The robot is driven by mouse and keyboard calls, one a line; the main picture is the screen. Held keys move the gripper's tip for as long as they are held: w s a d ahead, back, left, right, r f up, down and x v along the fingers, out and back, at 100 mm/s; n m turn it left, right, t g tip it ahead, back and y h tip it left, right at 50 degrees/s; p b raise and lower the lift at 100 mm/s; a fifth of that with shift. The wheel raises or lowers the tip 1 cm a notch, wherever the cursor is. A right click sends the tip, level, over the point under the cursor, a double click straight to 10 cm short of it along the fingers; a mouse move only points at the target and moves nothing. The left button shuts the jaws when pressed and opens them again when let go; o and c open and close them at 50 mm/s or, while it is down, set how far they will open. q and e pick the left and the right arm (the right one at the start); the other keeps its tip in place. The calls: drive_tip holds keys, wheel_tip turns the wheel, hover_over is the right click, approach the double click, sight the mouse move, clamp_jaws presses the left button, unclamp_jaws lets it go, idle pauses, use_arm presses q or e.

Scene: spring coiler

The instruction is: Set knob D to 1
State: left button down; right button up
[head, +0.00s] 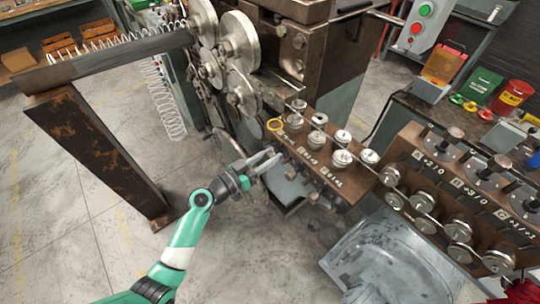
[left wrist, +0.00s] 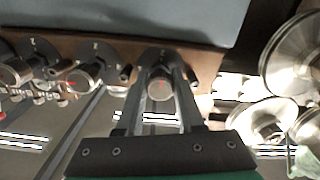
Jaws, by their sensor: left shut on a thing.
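My left gripper (head: 270,160) reaches the left end of the front face of the middle brown box (head: 355,186). In the left wrist view, its two fingers (left wrist: 161,92) are shut on a round metal knob (left wrist: 160,84), one finger on each side. A dark round dial plate (left wrist: 161,54) shows behind this knob. Its letter and setting are too small to read, so I cannot tell whether it is knob D. Two more knobs (left wrist: 84,76) with dial plates sit to its left. My right gripper is not in view.
Metal rollers (head: 342,158) stand on the middle box. A second brown box (head: 440,190) with dials and rollers stands to the right. Large wheels (head: 240,38) and a spring on a rail (head: 110,60) are behind. A grey tray (head: 385,262) lies below the boxes.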

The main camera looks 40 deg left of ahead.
use_arm(q)
drive_tip(key=n, duration=0.3)
drive_tip(key=shift+n, duration=0.3)
drive_tip(key=n, duration=0.4)
drive_tip(key=shift+n, duration=0.3)
drive_tip(key=n+p, duration=0.1)
drive_tip(key=n, duration=0.3)
drive_tip(key=shift+r+n, duration=0.1)
drive_tip(key=shift+n, duration=0.2)
drive_tip(key=n+p, duration=0.1)
drive_tip(key=n, duration=0.3)
drive_tip(key=shift+n, duration=0.4)
drive_tip(key=c, duration=0.8)
unclamp_jaws()
